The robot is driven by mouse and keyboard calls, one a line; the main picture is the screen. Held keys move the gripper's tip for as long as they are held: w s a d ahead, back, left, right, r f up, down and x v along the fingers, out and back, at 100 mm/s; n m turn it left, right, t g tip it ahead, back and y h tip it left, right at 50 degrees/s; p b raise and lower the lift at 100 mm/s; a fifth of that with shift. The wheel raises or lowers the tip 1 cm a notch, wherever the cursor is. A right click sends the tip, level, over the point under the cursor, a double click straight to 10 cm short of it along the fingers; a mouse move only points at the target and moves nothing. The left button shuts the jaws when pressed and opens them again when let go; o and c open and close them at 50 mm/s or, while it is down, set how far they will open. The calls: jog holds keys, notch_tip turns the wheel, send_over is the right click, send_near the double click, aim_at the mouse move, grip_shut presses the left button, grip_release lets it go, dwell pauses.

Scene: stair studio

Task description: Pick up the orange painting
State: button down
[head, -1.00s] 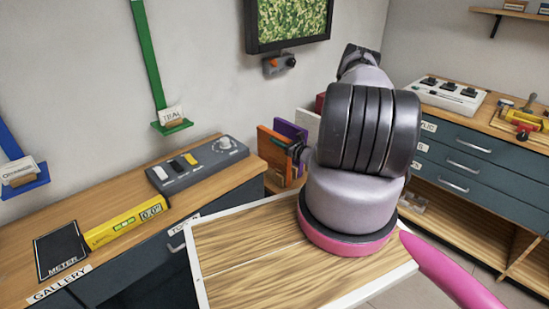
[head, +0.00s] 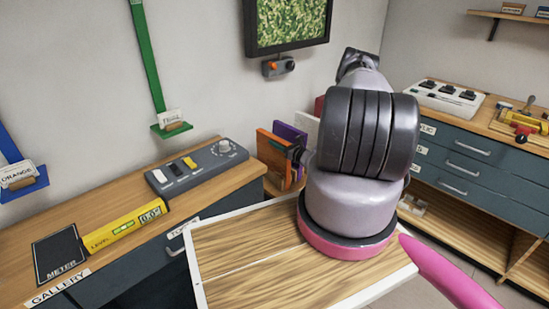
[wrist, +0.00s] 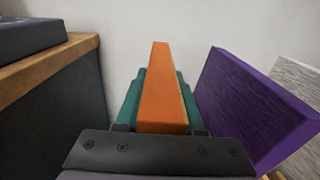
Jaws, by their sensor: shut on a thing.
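The orange painting (head: 272,157) stands on edge at the back, beyond the right end of the wooden counter. In the wrist view the orange painting (wrist: 162,95) is a narrow upright slab between the green fingers of my gripper (wrist: 160,98), which is shut on it. In the head view my gripper (head: 293,151) is at the painting's upper right edge, partly hidden by my arm. The painting's lower part is hidden in the wrist view.
A purple painting (wrist: 250,105) stands just right of the orange one, with a whitish panel (wrist: 298,75) beyond. The counter (head: 110,237) with a grey control box (head: 197,167) and yellow level (head: 125,227) is at left. Drawers (head: 460,165) stand at right.

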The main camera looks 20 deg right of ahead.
jog(key=shift+r, duration=5.05)
